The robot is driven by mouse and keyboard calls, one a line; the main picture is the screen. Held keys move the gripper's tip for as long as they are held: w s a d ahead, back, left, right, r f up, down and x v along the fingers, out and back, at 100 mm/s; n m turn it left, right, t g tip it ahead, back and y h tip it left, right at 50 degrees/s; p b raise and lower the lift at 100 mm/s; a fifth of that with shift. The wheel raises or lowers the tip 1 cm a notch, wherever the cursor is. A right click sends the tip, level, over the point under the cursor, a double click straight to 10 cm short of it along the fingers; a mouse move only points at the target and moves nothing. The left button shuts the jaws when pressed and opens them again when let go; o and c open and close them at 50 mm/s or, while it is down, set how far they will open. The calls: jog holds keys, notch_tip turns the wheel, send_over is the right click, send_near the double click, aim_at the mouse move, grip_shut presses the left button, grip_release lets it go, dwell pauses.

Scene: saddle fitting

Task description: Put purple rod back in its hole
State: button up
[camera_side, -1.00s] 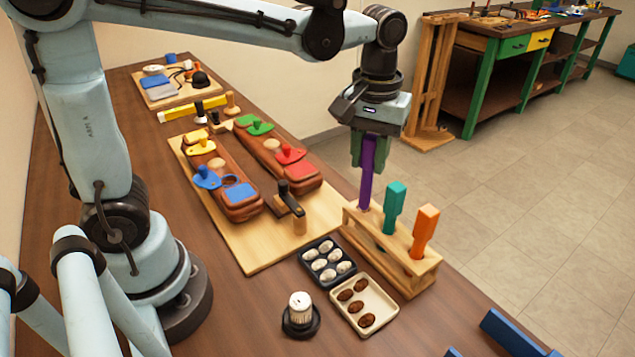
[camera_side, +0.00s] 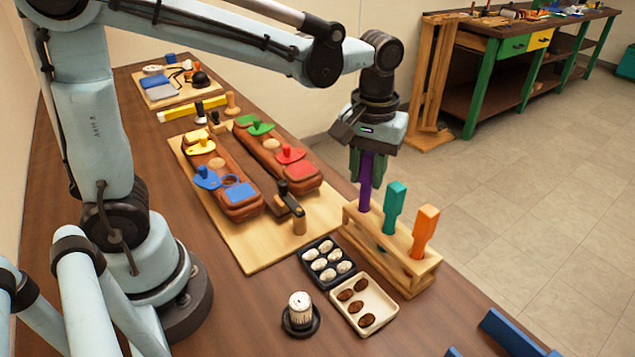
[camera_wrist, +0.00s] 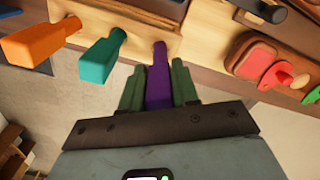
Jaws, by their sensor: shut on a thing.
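The purple rod (camera_side: 365,184) stands upright at the left end of the wooden rack (camera_side: 412,272), its lower end at the rack's top. I cannot tell how deep it sits in the hole. My gripper (camera_side: 363,166) is shut on the rod's upper part from above. In the wrist view the purple rod (camera_wrist: 159,80) lies between my green fingers (camera_wrist: 158,88). A teal rod (camera_side: 393,208) and an orange rod (camera_side: 424,231) stand in the same rack to the right.
Two small trays, one with white pieces (camera_side: 328,262) and one with brown pieces (camera_side: 363,305), lie in front of the rack. A wooden board (camera_side: 250,255) with brown saddle parts lies to the left. A black-based knob (camera_side: 300,315) stands nearer.

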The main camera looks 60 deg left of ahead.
jog(key=shift+f, duration=1)
jog(key=o, duration=1)
